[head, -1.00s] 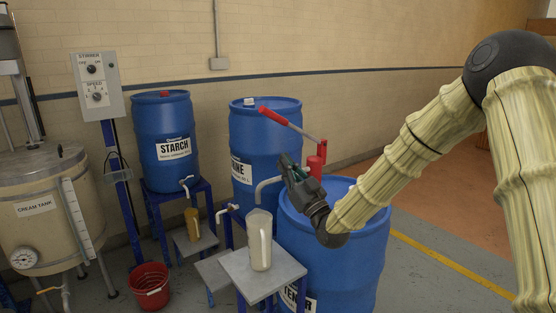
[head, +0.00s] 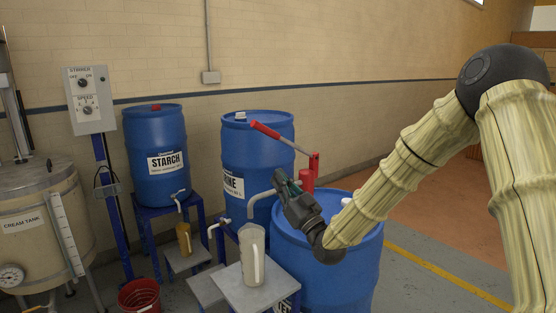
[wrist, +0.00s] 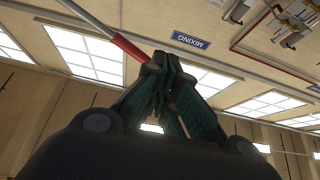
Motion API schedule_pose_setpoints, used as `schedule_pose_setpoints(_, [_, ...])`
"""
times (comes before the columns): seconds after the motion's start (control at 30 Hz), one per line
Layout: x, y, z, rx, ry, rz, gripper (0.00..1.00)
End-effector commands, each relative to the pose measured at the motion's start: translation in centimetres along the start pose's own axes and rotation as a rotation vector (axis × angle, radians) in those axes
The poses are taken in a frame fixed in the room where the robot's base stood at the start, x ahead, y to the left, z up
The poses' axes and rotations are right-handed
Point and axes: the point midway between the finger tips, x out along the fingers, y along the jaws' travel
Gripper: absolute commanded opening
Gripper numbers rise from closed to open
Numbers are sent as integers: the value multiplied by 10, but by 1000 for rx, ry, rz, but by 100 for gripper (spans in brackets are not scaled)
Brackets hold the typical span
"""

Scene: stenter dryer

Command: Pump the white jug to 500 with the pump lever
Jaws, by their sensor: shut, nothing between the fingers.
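The white jug (head: 252,262) stands upright on a small grey stand in the head view, in front of the right-hand blue drum (head: 330,262). The grey pump spout (head: 259,196) curves down above the jug. The red pump body (head: 307,178) rises from that drum, and its pump lever (head: 284,141) slants up to the left to a red grip. My gripper (head: 283,181) is shut and empty, just below the lever in the picture. In the wrist view the shut fingers (wrist: 165,70) point up near the red lever grip (wrist: 133,46); I cannot tell whether they touch. The jug's level is not readable.
A starch drum (head: 155,140) and another blue drum (head: 265,150) stand behind on blue frames. A tan jug (head: 184,238) sits below the starch tap. A red bucket (head: 139,297) is on the floor, and the cream tank (head: 40,240) is at left.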

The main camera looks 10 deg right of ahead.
Motion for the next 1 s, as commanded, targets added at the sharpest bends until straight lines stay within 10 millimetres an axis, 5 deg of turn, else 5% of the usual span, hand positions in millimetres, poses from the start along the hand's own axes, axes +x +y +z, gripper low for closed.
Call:
schedule_pose_setpoints(0.6, [89,62,-116,413,-302,138,0])
schedule_pose_setpoints(1.0, [99,74,-138,532,-374,191,0])
